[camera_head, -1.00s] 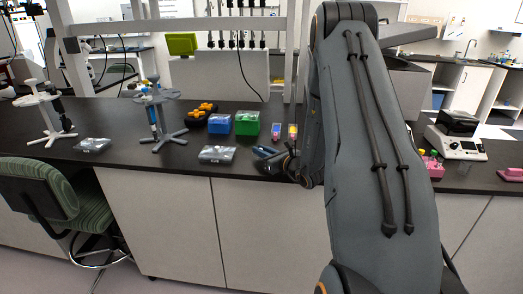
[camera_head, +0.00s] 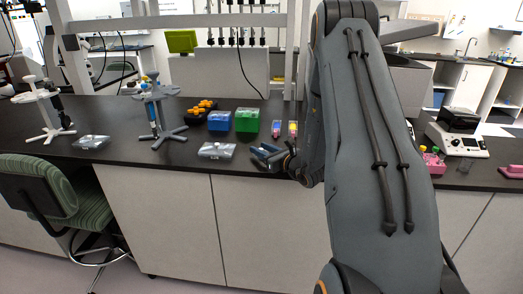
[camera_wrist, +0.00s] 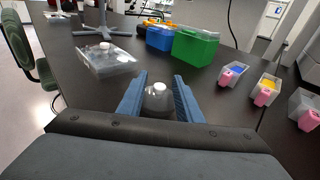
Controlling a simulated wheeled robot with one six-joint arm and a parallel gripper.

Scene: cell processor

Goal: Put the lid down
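My gripper (camera_wrist: 160,84) is low over the dark bench top, its two blue fingers spread apart. Between them in the wrist view is a small clear, greyish dome-shaped piece with a white top (camera_wrist: 159,97). It may be the lid; I cannot tell for sure. Narrow gaps show between it and both fingers, and its lower part is hidden by my gripper body. In the head view my gripper (camera_head: 267,155) is near the bench's front edge, left of my arm; the dome piece is not clear there.
A clear flat container with a white cap (camera_wrist: 104,58) lies left of my gripper; another similar one (camera_head: 92,142) lies farther left. Blue (camera_head: 219,121) and green (camera_head: 247,121) boxes stand behind. Small bins (camera_wrist: 232,73) are at right. A grey stand (camera_head: 156,117) stands at left.

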